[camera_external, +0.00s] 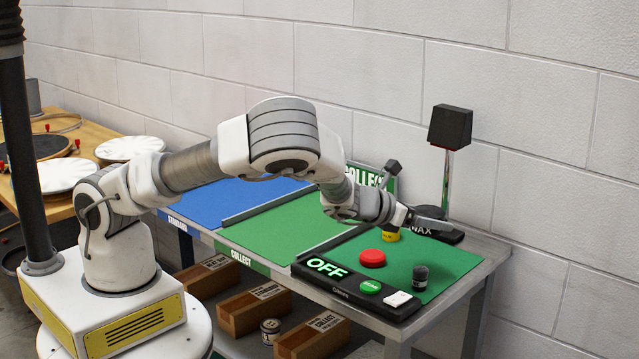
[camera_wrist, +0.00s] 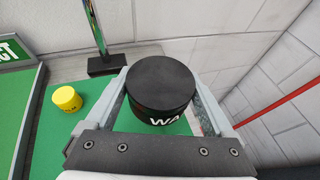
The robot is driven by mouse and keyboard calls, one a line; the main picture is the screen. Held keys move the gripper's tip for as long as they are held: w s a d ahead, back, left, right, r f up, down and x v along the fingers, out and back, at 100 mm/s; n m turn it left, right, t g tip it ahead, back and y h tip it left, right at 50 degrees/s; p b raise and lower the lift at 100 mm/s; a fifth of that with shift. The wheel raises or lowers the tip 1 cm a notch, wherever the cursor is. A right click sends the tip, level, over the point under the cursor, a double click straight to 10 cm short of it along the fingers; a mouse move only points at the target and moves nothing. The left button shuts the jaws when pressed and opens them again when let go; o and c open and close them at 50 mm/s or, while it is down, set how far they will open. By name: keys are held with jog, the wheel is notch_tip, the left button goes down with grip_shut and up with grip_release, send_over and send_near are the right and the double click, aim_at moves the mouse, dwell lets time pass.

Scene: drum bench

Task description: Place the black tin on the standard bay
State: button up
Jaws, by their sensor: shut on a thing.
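The black tin (camera_wrist: 160,90) is round with a flat lid and white lettering starting "WA". It sits between the fingers of my gripper (camera_wrist: 160,76), which is shut on it. In the external view the tin (camera_external: 450,237) is at the right end of the bench, partly hidden by my gripper (camera_external: 430,222); I cannot tell whether it touches the surface. The standard bay (camera_external: 215,204) is the blue mat at the bench's left end, marked "STANDARD", with nothing seen on its visible part.
Near the tin are a yellow tin (camera_external: 390,236), red button (camera_external: 372,258), dark jar (camera_external: 420,277), a black-headed lamp (camera_external: 450,126) and a control strip (camera_external: 345,290) reading "OFF". A COLLECT sign stands behind.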

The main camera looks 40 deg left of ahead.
jog(key=w+a+n+y+b, duration=0.1)
jog(key=w+a+n+y, duration=0.2)
jog(key=a, duration=0.7)
jog(key=n+g+y+b, duration=0.7)
jog(key=n+y, duration=0.6)
send_over(223, 214)
jog(key=f, duration=0.6)
jog(key=shift+d+f, duration=0.15)
jog(key=shift+d, duration=0.1)
jog(key=shift+a+f+y, duration=0.25)
jog(key=shift+a+y, duration=0.05)
notch_tip(223, 214, down, 4)
jog(key=shift+r+b, duration=0.1)
jog(key=shift+b, duration=0.4)
